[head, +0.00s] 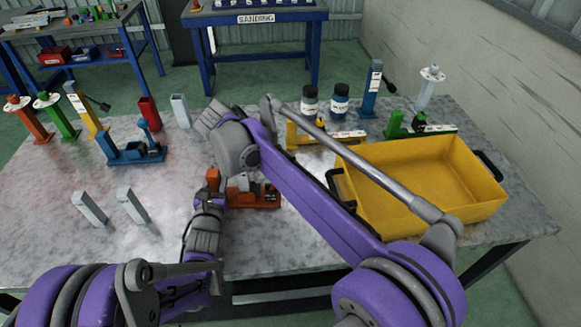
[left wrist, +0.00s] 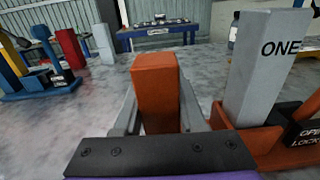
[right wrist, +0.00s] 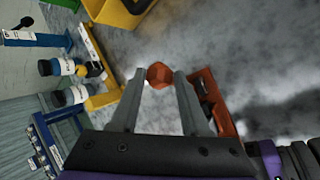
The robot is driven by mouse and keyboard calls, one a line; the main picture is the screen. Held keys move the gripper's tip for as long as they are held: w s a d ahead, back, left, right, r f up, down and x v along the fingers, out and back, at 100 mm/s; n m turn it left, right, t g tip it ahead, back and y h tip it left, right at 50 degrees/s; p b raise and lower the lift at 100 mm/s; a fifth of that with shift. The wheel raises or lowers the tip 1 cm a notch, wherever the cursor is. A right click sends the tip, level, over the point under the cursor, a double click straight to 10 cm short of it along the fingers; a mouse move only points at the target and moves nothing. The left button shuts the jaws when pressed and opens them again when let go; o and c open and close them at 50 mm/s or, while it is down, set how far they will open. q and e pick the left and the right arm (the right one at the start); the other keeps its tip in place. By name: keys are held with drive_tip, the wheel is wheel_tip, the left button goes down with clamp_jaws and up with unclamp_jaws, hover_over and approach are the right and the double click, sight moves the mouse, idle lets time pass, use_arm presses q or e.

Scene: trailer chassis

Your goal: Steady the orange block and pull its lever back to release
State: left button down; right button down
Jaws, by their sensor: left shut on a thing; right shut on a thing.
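The orange block (head: 265,204) sits on the grey table in the head view, with a black label and grey parts on it. My left gripper (head: 210,188) is at its left end, its fingers shut on either side of an upright orange post (left wrist: 157,85). Beside that post, the left wrist view shows a grey post marked ONE (left wrist: 265,65) on the orange base (left wrist: 240,145). In the right wrist view, my right gripper (right wrist: 160,82) is shut on a small orange faceted knob (right wrist: 158,74), seemingly the lever's end; the block (right wrist: 214,100) lies beside it. The lever's shaft is hidden.
A yellow bin (head: 430,180) stands at the right. A blue block (head: 135,150), two grey bars (head: 132,205) and several coloured levered posts stand to the left. Two jars (head: 340,102) stand behind.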

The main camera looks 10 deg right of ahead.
use_arm(q)
drive_tip(key=shift+d, duration=0.2)
use_arm(e)
drive_tip(key=shift+w+a+f, duration=0.15)
drive_tip(key=shift+a, duration=2.25)
use_arm(q)
drive_tip(key=shift+d, duration=0.1)
use_arm(e)
drive_tip(key=shift+c, duration=2.2)
unclamp_jaws()
drive_tip(key=shift+d, duration=0.1)
use_arm(q)
drive_tip(key=shift+a, duration=0.25)
use_arm(e)
drive_tip(key=v, duration=1.2)
drive_tip(key=shift+w, duration=0.1)
